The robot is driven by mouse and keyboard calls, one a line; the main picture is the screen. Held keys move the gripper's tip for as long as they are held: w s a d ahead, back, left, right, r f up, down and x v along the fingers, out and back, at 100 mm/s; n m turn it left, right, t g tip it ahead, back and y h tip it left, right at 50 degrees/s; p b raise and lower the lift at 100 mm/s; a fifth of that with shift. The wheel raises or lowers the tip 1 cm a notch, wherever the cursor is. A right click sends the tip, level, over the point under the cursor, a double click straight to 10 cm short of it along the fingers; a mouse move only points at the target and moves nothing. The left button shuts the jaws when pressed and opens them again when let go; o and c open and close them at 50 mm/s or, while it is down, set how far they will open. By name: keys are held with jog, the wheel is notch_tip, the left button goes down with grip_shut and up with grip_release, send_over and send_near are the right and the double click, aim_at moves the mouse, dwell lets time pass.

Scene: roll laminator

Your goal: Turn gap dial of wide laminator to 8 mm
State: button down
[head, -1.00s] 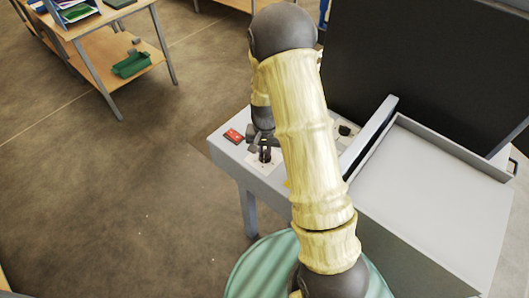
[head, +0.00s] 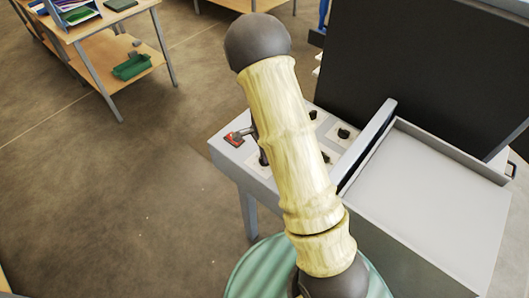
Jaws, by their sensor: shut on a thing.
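The wide laminator's grey control deck (head: 228,161) is at the centre, left of its tray. A dark dial (head: 263,158) on a pale plate shows at the left edge of my arm, partly hidden. My gripper (head: 261,150) is at this dial, shut on it. The dial's pointer and scale cannot be read here.
Other dark knobs (head: 344,133) sit on the deck right of my arm. A red piece (head: 234,139) is at its left corner. A raised grey bar (head: 368,141) stands beside the flat tray (head: 440,190). A tall black panel (head: 420,70) rises behind.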

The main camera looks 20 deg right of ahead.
jog(key=shift+w+r+m, duration=0.1)
jog(key=shift+m, duration=0.8)
jog(key=c, duration=1.5)
grip_release()
jog(key=shift+o, duration=0.2)
notch_tip(320, 180, up, 17)
jog(key=b, duration=0.2)
jog(key=shift+r, duration=0.2)
jog(key=shift+f, duration=0.1)
